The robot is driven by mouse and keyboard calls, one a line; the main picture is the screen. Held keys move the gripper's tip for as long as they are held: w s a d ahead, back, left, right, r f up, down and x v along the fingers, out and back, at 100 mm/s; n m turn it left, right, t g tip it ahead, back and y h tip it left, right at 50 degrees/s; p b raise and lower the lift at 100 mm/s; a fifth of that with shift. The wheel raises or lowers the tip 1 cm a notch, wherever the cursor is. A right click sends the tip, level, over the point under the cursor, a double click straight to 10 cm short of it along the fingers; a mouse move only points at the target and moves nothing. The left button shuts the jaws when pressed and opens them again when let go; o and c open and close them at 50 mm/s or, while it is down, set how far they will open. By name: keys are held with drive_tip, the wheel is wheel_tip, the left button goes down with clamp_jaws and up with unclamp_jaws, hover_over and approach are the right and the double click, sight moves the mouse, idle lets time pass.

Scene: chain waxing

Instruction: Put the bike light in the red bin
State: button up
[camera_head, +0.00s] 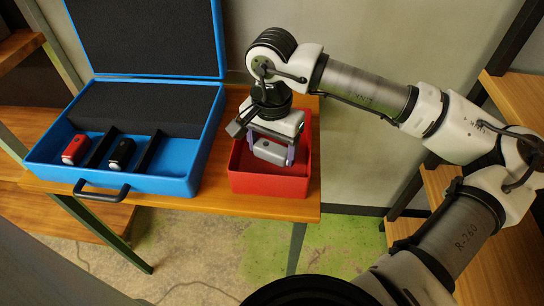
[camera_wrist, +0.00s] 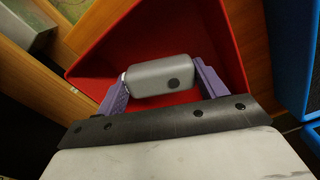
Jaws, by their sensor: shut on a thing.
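The red bin (camera_head: 268,187) stands on the wooden table, to the right of the blue case. My gripper (camera_head: 270,150) is over the bin's opening and shut on a grey bike light (camera_head: 271,152). In the wrist view the purple fingers hold the grey light (camera_wrist: 161,77) at its two ends, with the red bin (camera_wrist: 110,48) behind it. The light appears within the bin's outline; I cannot tell how far it is above the floor.
An open blue case (camera_head: 120,183) on the left of the table holds a red light (camera_head: 76,149) and a black light (camera_head: 122,154) between dark dividers. Wooden shelves (camera_head: 450,205) stand at the right. The bin is near the table's right edge.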

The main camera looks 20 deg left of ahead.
sight(272, 160)
drive_tip(key=shift+f, duration=1.95)
drive_tip(key=shift+f, duration=0.2)
drive_tip(key=o, duration=1)
wheel_tip(272, 160, up, 12)
drive_tip(key=shift+r, duration=0.2)
